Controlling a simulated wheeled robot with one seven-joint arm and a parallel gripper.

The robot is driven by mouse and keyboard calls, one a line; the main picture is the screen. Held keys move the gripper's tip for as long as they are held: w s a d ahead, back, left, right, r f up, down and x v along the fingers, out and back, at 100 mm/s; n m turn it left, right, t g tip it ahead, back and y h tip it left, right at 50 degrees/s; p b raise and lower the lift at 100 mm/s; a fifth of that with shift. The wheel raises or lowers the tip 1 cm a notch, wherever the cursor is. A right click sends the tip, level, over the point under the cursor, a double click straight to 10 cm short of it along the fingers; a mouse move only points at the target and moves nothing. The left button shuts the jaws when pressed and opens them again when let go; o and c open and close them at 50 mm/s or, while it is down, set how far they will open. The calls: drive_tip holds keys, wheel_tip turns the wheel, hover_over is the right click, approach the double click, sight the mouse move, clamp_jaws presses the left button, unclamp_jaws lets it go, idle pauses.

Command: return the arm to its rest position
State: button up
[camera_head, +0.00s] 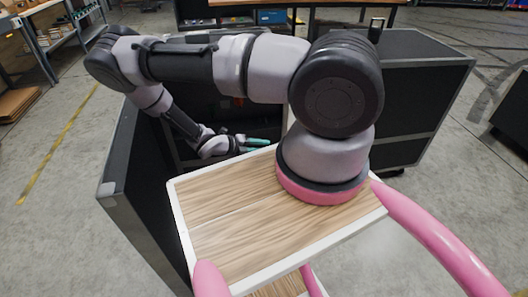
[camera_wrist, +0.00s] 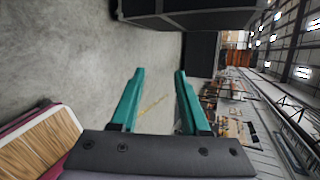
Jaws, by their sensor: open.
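My arm rises from its pink-ringed base on my wooden-topped body in the head view, bends at the far left, and comes back down. My gripper (camera_head: 258,145) is beyond the far edge of the wooden top, in front of a dark opening between black cases. In the wrist view my gripper (camera_wrist: 160,75) shows two teal fingers spread apart. Nothing is between them. The wrist view is turned on its side, with the floor at the left and the shelving at the right.
A black case (camera_head: 145,200) stands close along the left of my body. Another black case (camera_head: 415,90) stands behind at the right. A shelf rack (camera_head: 62,30) is at the far left. Grey floor (camera_head: 60,200) is clear at the left. In the wrist view a dark case (camera_wrist: 190,12) is at the top.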

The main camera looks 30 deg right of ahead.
idle(0.5)
drive_tip(key=w+a+r+m+y, duration=0.1)
drive_tip(key=a+r+m+y, duration=0.2)
drive_tip(key=r+m, duration=0.6)
drive_tip(key=w+a+r+m+g+y, duration=0.1)
drive_tip(key=a+r+m+y, duration=0.3)
drive_tip(key=r, duration=0.8)
drive_tip(key=w+a+r+m+y, duration=0.1)
drive_tip(key=a+r+m+y, duration=0.1)
drive_tip(key=r+m, duration=0.75)
drive_tip(key=s+r+m+t+y, duration=0.2)
drive_tip(key=s+r+m, duration=0.3)
drive_tip(key=r, duration=0.5)
drive_tip(key=s+r+m+t+y, duration=0.2)
drive_tip(key=s+r+m, duration=0.3)
drive_tip(key=r, duration=0.4)
drive_tip(key=s+r+m+t+y, duration=0.1)
drive_tip(key=s+r+m+t, duration=0.2)
drive_tip(key=r, duration=0.7)
drive_tip(key=s+m, duration=0.2)
drive_tip(key=s, duration=0.2)
drive_tip(key=shift+s+a+r+m+t+y, duration=0.25)
drive_tip(key=shift+r+m+t+y, duration=0.05)
drive_tip(key=shift+m+t+y, duration=0.1)
